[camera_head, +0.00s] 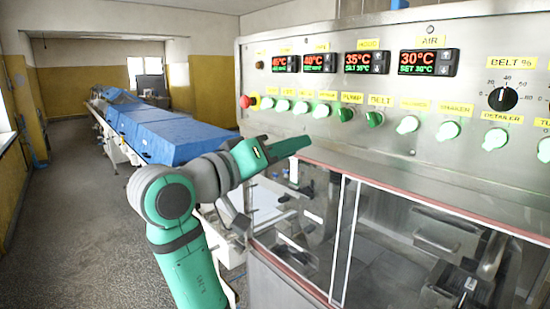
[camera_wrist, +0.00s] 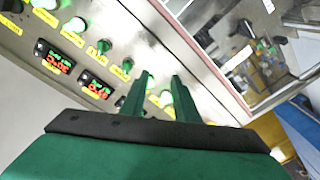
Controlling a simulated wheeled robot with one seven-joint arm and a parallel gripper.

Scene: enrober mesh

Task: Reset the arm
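My arm (camera_head: 183,235) is green and grey and rises in front of the machine in the head view. Its dark end part (camera_head: 285,148) is near the lower edge of the steel control panel (camera_head: 330,50); the fingers are not distinct there. In the wrist view my gripper (camera_wrist: 161,76) shows two green fingers standing apart with a gap between them. I see nothing held in the gap. The panel knobs (camera_wrist: 125,68) lie beyond the fingertips, and I cannot tell how far away they are.
The panel carries red temperature displays (camera_head: 370,63), a red button (camera_head: 246,101), several green knobs (camera_head: 374,119) and a black dial (camera_head: 503,99). Below is a glazed enclosure (camera_head: 405,245). A blue-covered conveyor (camera_head: 165,135) runs back at left. The floor (camera_head: 75,220) at far left is clear.

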